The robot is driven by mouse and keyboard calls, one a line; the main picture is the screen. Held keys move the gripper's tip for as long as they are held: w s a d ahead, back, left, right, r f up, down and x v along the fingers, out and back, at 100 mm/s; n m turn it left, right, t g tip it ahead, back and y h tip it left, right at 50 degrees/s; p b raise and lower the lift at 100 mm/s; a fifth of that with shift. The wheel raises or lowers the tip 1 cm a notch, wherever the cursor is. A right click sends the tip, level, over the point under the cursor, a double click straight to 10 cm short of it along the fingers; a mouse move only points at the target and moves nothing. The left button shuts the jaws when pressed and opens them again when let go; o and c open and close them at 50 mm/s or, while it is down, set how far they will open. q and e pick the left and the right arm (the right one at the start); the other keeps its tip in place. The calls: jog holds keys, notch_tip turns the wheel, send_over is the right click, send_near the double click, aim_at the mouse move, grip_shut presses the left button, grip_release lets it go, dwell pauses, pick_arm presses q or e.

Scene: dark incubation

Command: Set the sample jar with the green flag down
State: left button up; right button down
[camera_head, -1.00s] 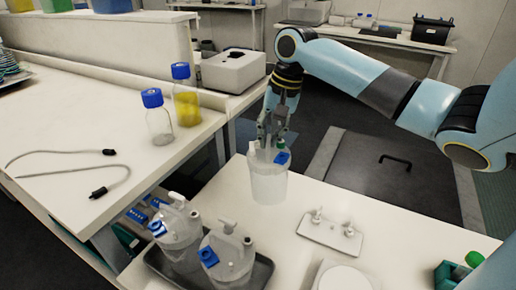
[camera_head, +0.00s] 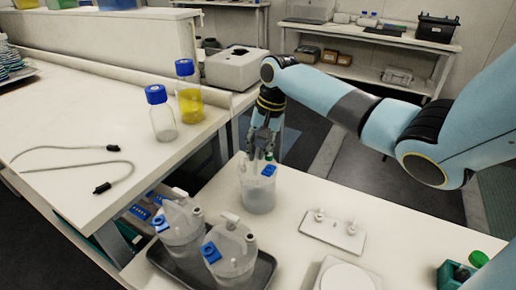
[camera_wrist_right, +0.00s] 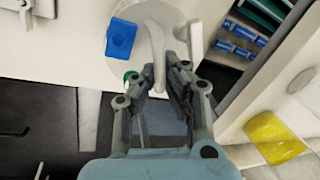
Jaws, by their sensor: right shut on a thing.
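A translucent sample jar (camera_head: 258,192) with a blue clip (camera_head: 269,170) and a small green piece at its lid is at the table's far left corner in the head view. My right gripper (camera_head: 264,152) reaches down from above and is shut on its top. The right wrist view shows the fingers (camera_wrist_right: 160,80) around a pale upright part of the lid, with the blue clip (camera_wrist_right: 120,38) and the green flag (camera_wrist_right: 131,76) beside them. The jar looks upright over the white tabletop (camera_head: 300,195); whether its base touches is unclear. My left gripper is not in view.
Two similar jars with blue clips stand in a dark tray (camera_head: 262,272) at front left. A white plate with two knobs (camera_head: 333,232) and a white round-topped device (camera_head: 346,278) lie right. A green rack (camera_head: 452,274) is at far right. Blue-capped bottles (camera_head: 163,118) stand on the left bench.

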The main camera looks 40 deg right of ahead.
jog(key=c, duration=1.5)
grip_release()
jog(key=shift+o, duration=0.2)
jog(key=v, duration=1.2)
jog(key=shift+s, duration=0.1)
